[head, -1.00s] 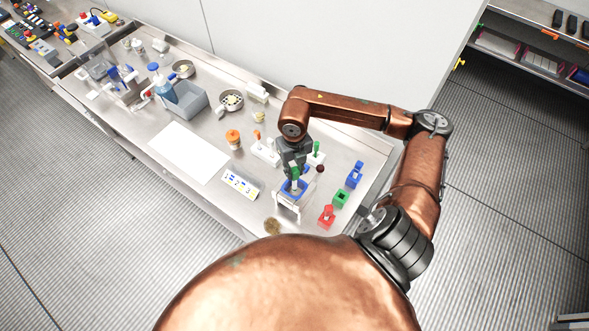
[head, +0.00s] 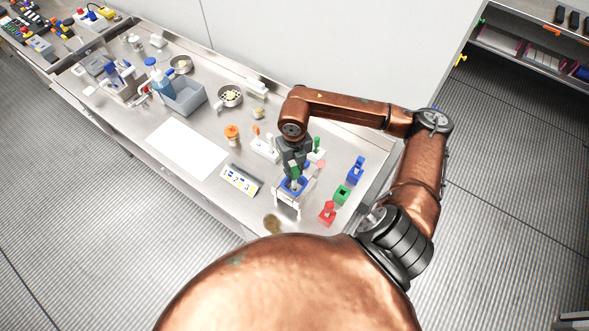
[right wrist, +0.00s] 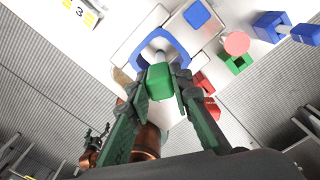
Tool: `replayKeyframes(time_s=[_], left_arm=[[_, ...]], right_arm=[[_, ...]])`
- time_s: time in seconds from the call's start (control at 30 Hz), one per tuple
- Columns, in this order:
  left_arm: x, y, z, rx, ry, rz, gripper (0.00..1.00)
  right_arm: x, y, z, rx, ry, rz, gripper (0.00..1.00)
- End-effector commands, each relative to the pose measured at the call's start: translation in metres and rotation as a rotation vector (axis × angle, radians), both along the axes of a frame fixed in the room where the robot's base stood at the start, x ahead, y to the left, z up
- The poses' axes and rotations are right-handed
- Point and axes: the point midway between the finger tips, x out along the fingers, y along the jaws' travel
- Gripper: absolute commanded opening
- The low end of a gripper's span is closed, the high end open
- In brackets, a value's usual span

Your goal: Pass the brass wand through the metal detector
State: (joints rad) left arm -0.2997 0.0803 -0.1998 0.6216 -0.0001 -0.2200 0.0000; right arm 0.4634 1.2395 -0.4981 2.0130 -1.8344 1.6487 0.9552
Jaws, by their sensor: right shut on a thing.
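My right gripper (head: 295,168) is shut on a wand's green handle (right wrist: 160,82), over the metal detector. The wand points down into the detector's blue ring (right wrist: 183,48); its rod is mostly hidden, and I cannot tell whether it is brass. The metal detector (head: 287,209) is a pale box on the bench, with its blue ring also in the head view (head: 286,187). A round lamp (head: 320,165) beside it glows pink; it also shows in the right wrist view (right wrist: 237,43).
Red (head: 327,213), green (head: 341,194) and blue (head: 355,172) holders stand right of the detector. A white rack (head: 264,150) with handled wands stands behind it. A numbered card (head: 240,181) and an orange-capped jar (head: 232,136) lie left. The white sheet (head: 187,150) is clear.

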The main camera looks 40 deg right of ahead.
Motion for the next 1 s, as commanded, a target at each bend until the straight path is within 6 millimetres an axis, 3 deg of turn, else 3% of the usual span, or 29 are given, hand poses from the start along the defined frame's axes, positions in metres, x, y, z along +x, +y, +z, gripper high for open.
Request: replayKeyframes(time_s=[0.23,1.0], left_arm=[[0.0,0.0,0.003,0.0,0.0,0.0,1.0],[0.0,0.0,0.031,0.0,0.0,0.0,1.0]], right_arm=[[0.0,0.0,0.005,0.0,-0.001,0.0,0.0],[0.0,0.0,0.064,0.0,-0.001,0.0,0.0]])
